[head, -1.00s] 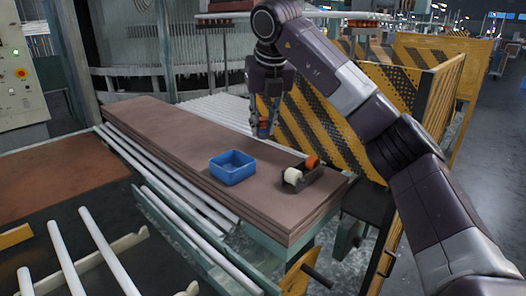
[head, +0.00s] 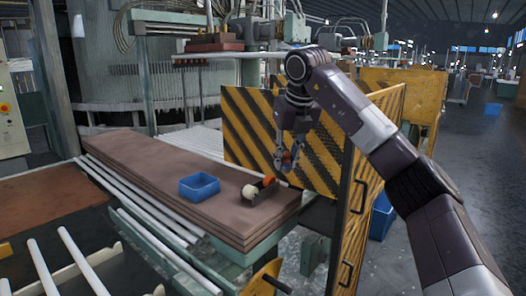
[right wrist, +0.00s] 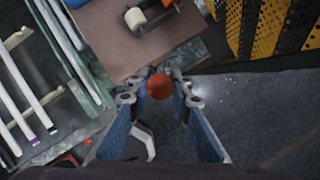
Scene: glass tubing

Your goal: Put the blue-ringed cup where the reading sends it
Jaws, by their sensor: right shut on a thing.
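My right gripper (head: 287,162) is shut on an orange-red round thing, the held cup (head: 287,156). It hangs in the air in front of the striped panel. In the right wrist view the cup (right wrist: 160,86) sits between the fingertips (right wrist: 160,90), over dark floor beyond the board's edge. I cannot make out a blue ring on it. A blue open box (head: 199,187) stands on the brown board stack (head: 150,165) and looks empty. A white roll (head: 249,191) and an orange piece (head: 268,181) lie near its right end, by a dark part. I see no legible reading. My left gripper is out of view.
A yellow-and-black striped barrier (head: 325,150) stands behind and right of the stack. White tubes (head: 84,264) lie on racks at front left. A blue bin (head: 382,217) stands on the floor beyond the barrier. The board is clear left of the box.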

